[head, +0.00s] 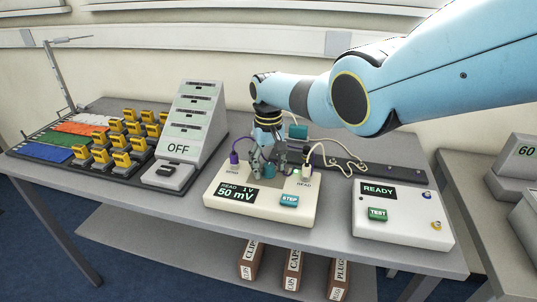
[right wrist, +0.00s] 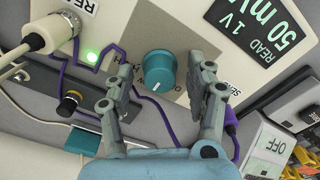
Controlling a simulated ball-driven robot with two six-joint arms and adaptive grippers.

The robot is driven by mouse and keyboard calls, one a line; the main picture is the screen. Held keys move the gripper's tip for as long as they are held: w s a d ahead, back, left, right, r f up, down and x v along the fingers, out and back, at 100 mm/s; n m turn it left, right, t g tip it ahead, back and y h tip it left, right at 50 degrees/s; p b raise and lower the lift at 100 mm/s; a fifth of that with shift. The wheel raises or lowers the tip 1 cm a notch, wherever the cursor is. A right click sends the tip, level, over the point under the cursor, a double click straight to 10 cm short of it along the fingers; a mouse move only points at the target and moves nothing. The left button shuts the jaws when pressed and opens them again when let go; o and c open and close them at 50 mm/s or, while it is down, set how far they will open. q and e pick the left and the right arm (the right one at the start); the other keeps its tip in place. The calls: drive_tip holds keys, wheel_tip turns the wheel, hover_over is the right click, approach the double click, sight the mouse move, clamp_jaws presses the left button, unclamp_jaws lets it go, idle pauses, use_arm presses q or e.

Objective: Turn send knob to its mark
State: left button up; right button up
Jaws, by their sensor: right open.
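The send knob is a teal round knob (right wrist: 158,72) on a grey plate of the cream send-and-read box (head: 225,208). A short white pointer line shows on its top, toward the lower edge of the right wrist view. I cannot make out its mark. In the head view the knob (head: 269,170) is partly hidden by my right gripper (head: 267,158). My right gripper (right wrist: 161,78) is open, with one finger on each side of the knob and gaps between. The box display (head: 236,193) reads "READ 1V 50 mV". My left gripper is not in view.
A purple plug (head: 234,158) and a white plug (head: 306,171) with cables stand close by the knob. A green light (right wrist: 90,56) is lit. A STEP button (head: 289,200) is in front. The READY tester (head: 400,215) stands right, the OFF stand (head: 195,120) left.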

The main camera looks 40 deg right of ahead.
sight(269, 165)
wheel_tip(269, 165, up, 12)
idle(0.4)
drive_tip(key=shift+f, duration=0.15)
